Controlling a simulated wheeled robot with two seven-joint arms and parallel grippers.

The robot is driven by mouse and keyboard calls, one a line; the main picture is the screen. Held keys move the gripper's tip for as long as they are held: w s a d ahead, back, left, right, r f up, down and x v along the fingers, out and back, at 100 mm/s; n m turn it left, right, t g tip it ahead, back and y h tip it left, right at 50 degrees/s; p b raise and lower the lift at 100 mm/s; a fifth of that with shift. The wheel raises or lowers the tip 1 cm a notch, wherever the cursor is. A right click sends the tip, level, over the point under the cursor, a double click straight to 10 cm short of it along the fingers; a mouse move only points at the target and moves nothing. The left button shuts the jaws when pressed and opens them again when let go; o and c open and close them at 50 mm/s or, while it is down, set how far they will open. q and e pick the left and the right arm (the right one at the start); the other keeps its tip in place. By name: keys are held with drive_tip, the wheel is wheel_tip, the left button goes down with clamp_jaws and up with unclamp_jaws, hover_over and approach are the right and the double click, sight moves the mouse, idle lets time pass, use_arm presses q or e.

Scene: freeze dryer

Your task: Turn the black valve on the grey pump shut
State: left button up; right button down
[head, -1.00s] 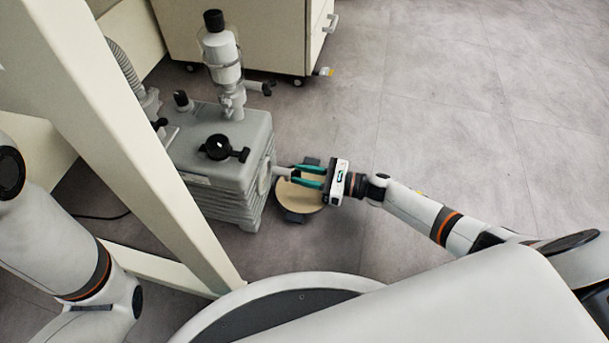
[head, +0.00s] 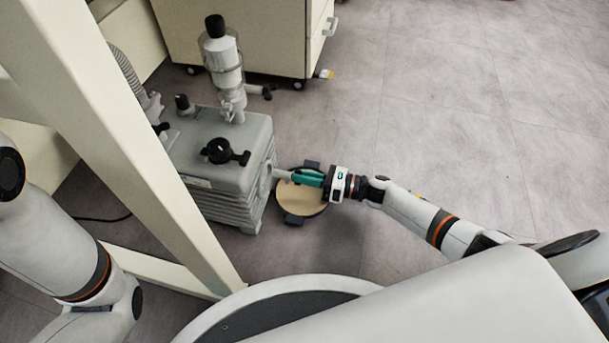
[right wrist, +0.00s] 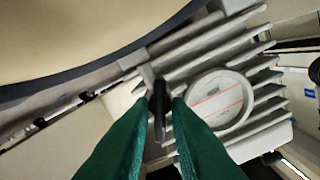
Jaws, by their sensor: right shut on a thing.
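The grey pump (head: 222,178) stands on the floor left of the middle in the head view; its finned end fills the middle of the right wrist view (right wrist: 192,62). My right gripper (head: 296,178) is at the pump's right end, its green fingers closed on a thin black part. This black valve (right wrist: 159,92) shows edge-on between the fingertips in the right wrist view, in front of the fins. In the head view the fingers hide it. My left gripper is out of view; only part of the left arm shows.
A black knob with a side handle (head: 222,150) sits on the pump's top, and a tall filter (head: 223,62) rises behind it. A round tan-topped object (head: 303,204) lies under my right gripper. A cream frame post (head: 140,140) stands left. The floor at right is clear.

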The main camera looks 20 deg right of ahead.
idle(0.3)
drive_tip(key=c, duration=1.6)
unclamp_jaws()
drive_tip(key=shift+o, duration=0.2)
drive_tip(key=shift+s+d+p, duration=0.3)
drive_tip(key=shift+d+p, duration=0.05)
drive_tip(key=shift+d, duration=0.15)
drive_tip(key=p+v, duration=0.4)
drive_tip(key=v, duration=0.6)
drive_tip(key=shift+s+d, duration=0.1)
drive_tip(key=shift+s, duration=0.05)
drive_tip(key=shift+s+d, duration=0.2)
drive_tip(key=shift+d, duration=0.1)
